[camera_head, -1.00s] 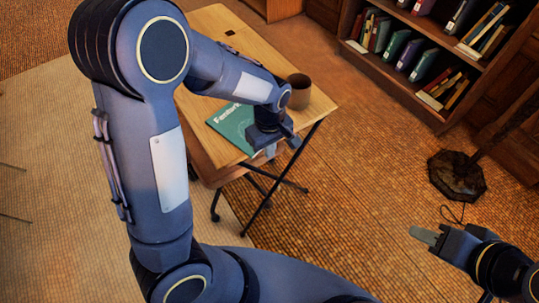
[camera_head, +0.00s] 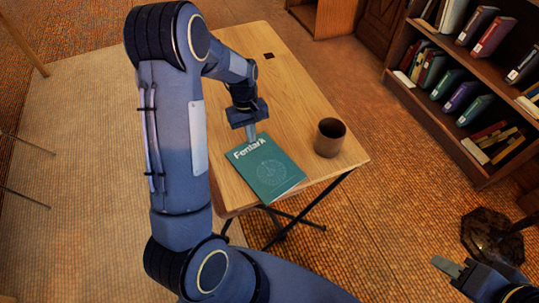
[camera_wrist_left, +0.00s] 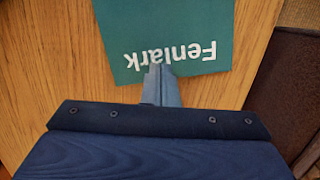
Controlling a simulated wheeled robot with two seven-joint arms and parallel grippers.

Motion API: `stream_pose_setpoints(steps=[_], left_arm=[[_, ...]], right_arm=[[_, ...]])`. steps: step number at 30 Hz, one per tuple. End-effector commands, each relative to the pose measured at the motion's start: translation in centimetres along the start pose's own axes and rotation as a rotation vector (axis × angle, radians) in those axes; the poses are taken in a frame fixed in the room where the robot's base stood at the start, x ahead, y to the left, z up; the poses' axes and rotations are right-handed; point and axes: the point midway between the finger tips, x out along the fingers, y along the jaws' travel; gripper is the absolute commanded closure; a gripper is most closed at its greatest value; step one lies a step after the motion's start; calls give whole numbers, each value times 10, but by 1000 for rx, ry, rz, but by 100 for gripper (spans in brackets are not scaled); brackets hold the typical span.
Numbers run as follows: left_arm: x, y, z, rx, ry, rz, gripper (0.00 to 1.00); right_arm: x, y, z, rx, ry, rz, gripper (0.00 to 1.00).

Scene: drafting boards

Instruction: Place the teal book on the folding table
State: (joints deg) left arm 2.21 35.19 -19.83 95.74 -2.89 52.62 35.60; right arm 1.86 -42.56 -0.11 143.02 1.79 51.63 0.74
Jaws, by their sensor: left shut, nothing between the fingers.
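The teal book (camera_head: 265,172), titled "Fenlark", lies flat on the wooden folding table (camera_head: 290,75). One corner reaches the table's near edge. My left gripper (camera_head: 250,132) is shut and empty, at the book's title edge. In the left wrist view, the shut fingers (camera_wrist_left: 159,80) overlap the edge of the teal book (camera_wrist_left: 175,35); I cannot tell whether they touch it. My right gripper (camera_head: 447,266) is at the lower right, away from the table, and its jaw opening is unclear.
A dark brown cup (camera_head: 329,138) stands on the table right of the book. A bookcase (camera_head: 440,120) with several books stands at the right. A dark stand base (camera_head: 490,235) is on the floor at the lower right. The far part of the tabletop is mostly clear.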

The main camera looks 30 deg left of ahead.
Motion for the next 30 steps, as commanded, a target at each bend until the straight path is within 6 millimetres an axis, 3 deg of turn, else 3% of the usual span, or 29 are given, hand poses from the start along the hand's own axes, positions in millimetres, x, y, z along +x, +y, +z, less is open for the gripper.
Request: stream_pose_setpoints(steps=[18, 24, 30], left_arm=[[18, 1, 112, 5, 1, -1, 100], [35, 0, 113, 0, 1, -2, 100], [37, 0, 112, 0, 1, -2, 100]], right_arm=[[-7, -3, -3, 0, 0, 0, 64], [-2, -1, -1, 0, 0, 0, 64], [-2, -1, -1, 0, 0, 0, 64]])
